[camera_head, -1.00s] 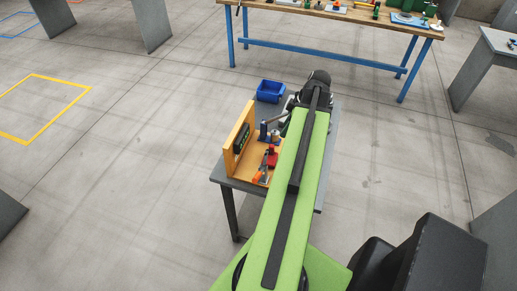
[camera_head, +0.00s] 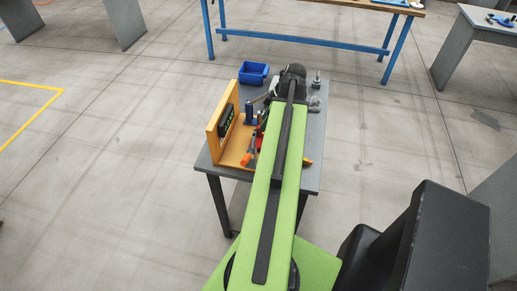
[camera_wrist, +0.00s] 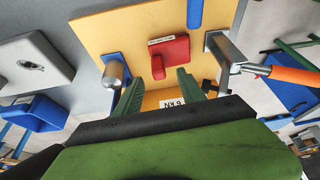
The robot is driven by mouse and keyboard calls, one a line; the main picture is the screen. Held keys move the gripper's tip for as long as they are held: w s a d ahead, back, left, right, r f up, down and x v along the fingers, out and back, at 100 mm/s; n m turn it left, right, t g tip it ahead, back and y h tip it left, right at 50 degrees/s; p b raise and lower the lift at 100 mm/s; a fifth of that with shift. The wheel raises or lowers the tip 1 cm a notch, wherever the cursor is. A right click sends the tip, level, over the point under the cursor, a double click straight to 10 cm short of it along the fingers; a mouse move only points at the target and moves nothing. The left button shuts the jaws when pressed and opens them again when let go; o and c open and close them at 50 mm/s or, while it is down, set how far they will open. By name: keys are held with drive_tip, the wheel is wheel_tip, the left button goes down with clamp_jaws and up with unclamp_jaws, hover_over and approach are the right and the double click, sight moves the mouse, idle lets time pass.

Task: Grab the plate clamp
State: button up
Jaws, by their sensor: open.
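My gripper (camera_wrist: 158,86) is open in the wrist view, its two green fingers pointing at a wooden board (camera_wrist: 112,32). A yellow part with a "6 kN" label (camera_wrist: 172,103) shows between the fingers. To the right is a grey metal bracket (camera_wrist: 222,48) with an orange handle (camera_wrist: 280,73). I cannot tell for sure which part is the plate clamp. In the head view my arm hides the gripper and part of the wooden fixture (camera_head: 221,127).
The fixture stands on a small grey table (camera_head: 312,140). A blue bin (camera_head: 253,73) is at its back left, and small metal parts (camera_head: 315,103) stand at the right. In the wrist view a blue plate with a metal cylinder (camera_wrist: 115,72) is close to the left finger.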

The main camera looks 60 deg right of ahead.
sight(259, 126)
drive_tip(key=b+x, duration=0.4)
drive_tip(key=x, duration=0.1)
drive_tip(key=shift+w+f+b, duration=0.25)
drive_tip(key=shift+w+b, duration=0.05)
drive_tip(key=shift+r, duration=0.15)
clamp_jaws()
idle(1.1)
